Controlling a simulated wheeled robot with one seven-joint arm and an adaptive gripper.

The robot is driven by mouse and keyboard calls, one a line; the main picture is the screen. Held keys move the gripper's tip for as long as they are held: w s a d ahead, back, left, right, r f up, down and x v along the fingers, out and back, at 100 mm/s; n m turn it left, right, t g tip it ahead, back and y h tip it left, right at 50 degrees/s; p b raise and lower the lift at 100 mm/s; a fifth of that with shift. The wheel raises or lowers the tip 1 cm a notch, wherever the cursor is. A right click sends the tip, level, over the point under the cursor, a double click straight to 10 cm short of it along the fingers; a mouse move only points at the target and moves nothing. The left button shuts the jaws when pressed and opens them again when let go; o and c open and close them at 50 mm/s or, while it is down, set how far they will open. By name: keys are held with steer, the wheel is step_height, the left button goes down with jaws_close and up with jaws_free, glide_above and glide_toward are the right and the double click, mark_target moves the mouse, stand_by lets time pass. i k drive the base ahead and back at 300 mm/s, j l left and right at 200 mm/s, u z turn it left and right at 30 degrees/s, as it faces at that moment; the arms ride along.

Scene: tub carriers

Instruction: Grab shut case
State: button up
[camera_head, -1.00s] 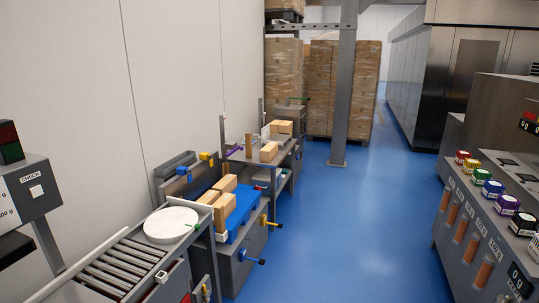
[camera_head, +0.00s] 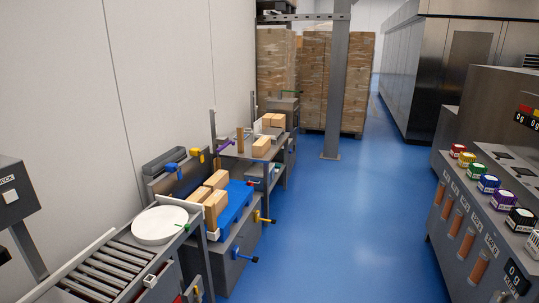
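Several tan cases stand in the left half of the view. One case (camera_head: 216,180) and others beside it sit on or by a blue surface (camera_head: 236,204) at a grey station. Another case (camera_head: 262,146) lies on the bench behind, with a further pair of cases (camera_head: 273,121) past it. They look like closed blocks, but they are too small to tell whether any flaps are open. My gripper is not in view.
A roller conveyor (camera_head: 98,279) with a round white plate (camera_head: 160,225) is at the lower left. Coloured tubs (camera_head: 489,183) stand on a grey counter at right. A grey post (camera_head: 334,90) and stacked cartons (camera_head: 325,75) are behind. The blue floor between is clear.

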mark_target(261, 147)
steer(key=i, duration=4.3)
steer(key=i+z, duration=0.2)
steer(key=i, duration=0.35)
steer(key=i+j+z, duration=0.2)
steer(key=i, duration=0.35)
